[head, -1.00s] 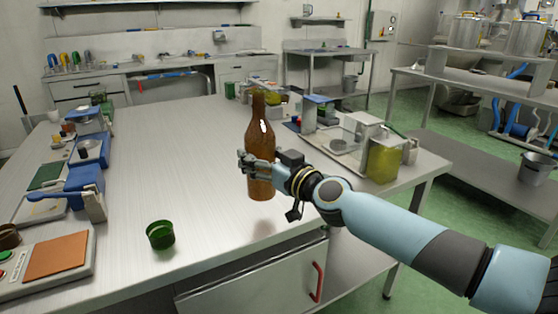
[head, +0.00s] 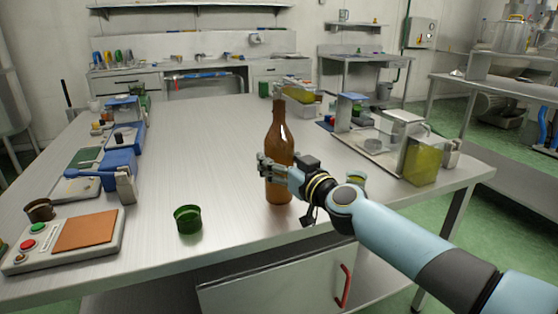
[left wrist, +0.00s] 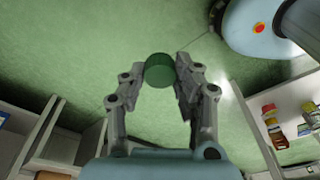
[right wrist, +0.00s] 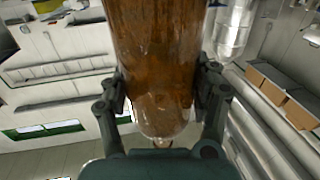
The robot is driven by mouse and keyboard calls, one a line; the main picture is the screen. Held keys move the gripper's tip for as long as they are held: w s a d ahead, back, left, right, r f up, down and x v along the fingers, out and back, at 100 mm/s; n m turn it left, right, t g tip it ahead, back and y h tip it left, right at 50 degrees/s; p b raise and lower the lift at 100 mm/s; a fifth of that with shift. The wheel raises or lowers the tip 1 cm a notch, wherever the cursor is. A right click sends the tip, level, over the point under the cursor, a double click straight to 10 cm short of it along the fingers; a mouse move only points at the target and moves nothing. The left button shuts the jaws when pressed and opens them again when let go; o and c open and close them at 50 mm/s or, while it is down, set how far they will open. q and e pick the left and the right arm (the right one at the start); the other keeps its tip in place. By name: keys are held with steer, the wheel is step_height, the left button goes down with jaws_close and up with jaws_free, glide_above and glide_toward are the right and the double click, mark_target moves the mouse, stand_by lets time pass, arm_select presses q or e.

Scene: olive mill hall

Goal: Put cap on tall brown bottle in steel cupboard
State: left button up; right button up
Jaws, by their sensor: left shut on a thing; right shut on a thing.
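The tall brown bottle (head: 279,136) is upright at the near side of the steel table. My right gripper (head: 277,170) is shut around its body. The amber glass (right wrist: 160,50) fills the space between those fingers in the right wrist view. I cannot tell whether its base touches the tabletop. My left gripper (left wrist: 160,80) is shut on a round green cap (left wrist: 159,69), with green floor behind it; this gripper is outside the head view. The steel cupboard (head: 270,293) is under the table's front edge, with a red handle (head: 343,286). Its front looks closed.
A dark green cup-like piece (head: 188,219) stands on the table left of the bottle. A push-button box with an orange pad (head: 86,230) and blue devices (head: 118,168) line the left side. A jar of yellow-green liquid (head: 422,161) stands at the right. The table's middle is clear.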

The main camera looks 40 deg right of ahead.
steer(key=shift+w+f+b, duration=0.1)
steer(key=shift+f+b, duration=0.4)
steer(key=shift+f, duration=0.35)
steer(key=shift+r, duration=0.2)
steer(key=shift+f, duration=0.1)
steer(key=o, duration=1.3)
steer(key=shift+f, duration=0.15)
steer(key=shift+c, duration=0.2)
steer(key=o, duration=0.4)
steer(key=shift+o, duration=0.2)
steer(key=shift+r, duration=0.2)
steer(key=s+p, duration=0.1)
steer(key=s, duration=1.1)
steer(key=shift+a, duration=0.25)
